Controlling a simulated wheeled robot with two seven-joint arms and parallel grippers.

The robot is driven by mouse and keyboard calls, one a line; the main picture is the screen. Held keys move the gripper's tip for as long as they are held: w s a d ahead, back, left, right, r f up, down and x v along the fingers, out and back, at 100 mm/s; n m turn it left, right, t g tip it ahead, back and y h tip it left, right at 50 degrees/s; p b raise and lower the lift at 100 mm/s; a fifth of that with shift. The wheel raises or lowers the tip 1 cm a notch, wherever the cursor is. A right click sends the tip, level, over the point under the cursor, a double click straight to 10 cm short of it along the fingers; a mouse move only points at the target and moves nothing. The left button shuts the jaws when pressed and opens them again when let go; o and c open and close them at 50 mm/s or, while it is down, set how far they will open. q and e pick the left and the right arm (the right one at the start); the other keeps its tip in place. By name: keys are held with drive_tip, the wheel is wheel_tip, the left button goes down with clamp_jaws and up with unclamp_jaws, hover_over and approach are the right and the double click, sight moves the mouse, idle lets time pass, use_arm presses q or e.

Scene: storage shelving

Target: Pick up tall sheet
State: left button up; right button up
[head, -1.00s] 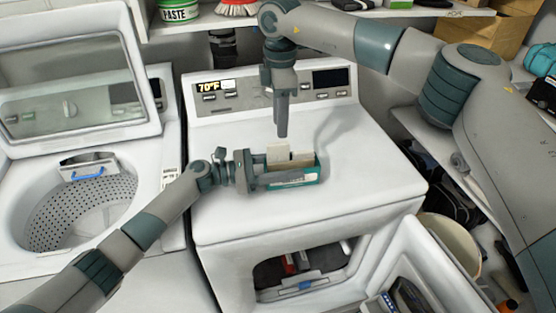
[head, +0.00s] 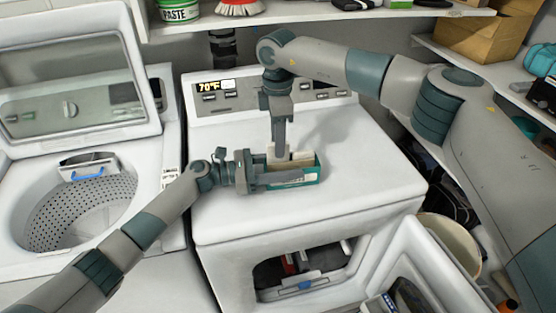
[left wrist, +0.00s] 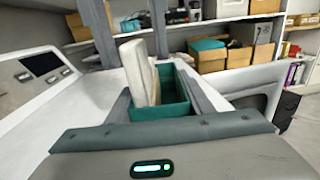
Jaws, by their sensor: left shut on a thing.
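A small teal box (head: 300,180) stands on the white dryer top, with a tall white sheet (head: 279,154) and a shorter tan one rising from it. My left gripper (head: 285,176) is shut on the box from the left. In the left wrist view the box (left wrist: 174,95) lies between its fingers, and the tall sheet (left wrist: 135,70) leans at the box's left side. My right gripper (head: 279,145) points down just above the tall sheet. In the left wrist view its two fingers (left wrist: 130,35) are apart, one on each side of the sheet's top.
The dryer (head: 370,180) has clear top space right of the box, and its front door hangs open. An open washer (head: 75,215) stands at the left. Shelves with cardboard boxes (head: 488,32) are at the right, and a shelf with a paste tub (head: 180,11) is behind.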

drive_tip(key=shift+f, duration=0.85)
clamp_jaws()
wheel_tip(320, 180, up, 10)
drive_tip(key=shift+r, duration=0.1)
idle(0.4)
